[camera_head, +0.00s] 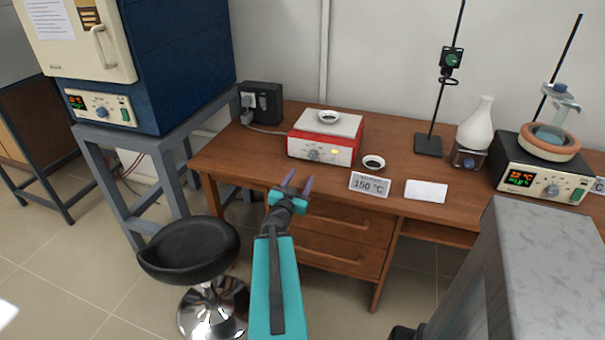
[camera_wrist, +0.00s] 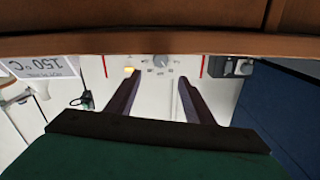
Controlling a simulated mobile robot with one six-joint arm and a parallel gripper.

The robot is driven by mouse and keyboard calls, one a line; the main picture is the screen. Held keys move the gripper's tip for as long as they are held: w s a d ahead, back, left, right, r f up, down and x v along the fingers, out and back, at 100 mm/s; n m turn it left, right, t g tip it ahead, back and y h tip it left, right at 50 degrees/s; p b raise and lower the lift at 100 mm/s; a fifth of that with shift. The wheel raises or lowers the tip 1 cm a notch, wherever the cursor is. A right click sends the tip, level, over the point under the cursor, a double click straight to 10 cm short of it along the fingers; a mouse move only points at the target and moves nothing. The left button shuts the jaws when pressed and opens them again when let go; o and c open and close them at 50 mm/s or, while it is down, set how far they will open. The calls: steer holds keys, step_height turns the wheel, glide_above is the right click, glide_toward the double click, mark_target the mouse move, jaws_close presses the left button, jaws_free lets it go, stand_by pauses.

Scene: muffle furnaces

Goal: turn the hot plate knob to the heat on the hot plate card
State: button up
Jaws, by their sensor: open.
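The red and white hot plate (camera_head: 344,129) stands on the wooden table, a small dish (camera_head: 328,117) on top. Its grey knob (camera_head: 313,155) is on the front panel, beside a lit amber lamp. The knob also shows in the upside-down wrist view (camera_wrist: 161,60), beyond the space between my fingers; its setting is too small to read. The hot plate card (camera_head: 369,185) stands at the table's front edge and reads 150 °C. My gripper (camera_head: 299,178) is open and empty, in front of the table edge and apart from the knob.
A dark dish (camera_head: 374,162) and a white card (camera_head: 426,191) lie right of the hot plate. A stand (camera_head: 428,145) and a second heater (camera_head: 530,179) are farther right. A power box (camera_head: 261,102) is behind left. A black stool (camera_head: 190,248) and blue furnace (camera_head: 180,60) are left.

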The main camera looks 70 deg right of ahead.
mark_target(312, 157)
steer(key=shift+a, duration=0.55)
steer(key=shift+r+n+p, duration=0.15)
steer(key=shift+n+p, duration=0.15)
steer(key=shift+p, duration=0.7)
steer(key=n+p, duration=0.2)
steer(key=p, duration=0.1)
steer(key=shift+a+f, duration=0.15)
steer(key=shift+f, duration=0.05)
steer(key=shift+w+d+p, duration=0.2)
steer(key=shift+d+p, duration=0.75)
steer(key=shift+d, duration=2.5)
steer(key=shift+w+d+p, duration=0.2)
steer(key=shift+d+p, duration=0.75)
steer(key=shift+d, duration=2.5)
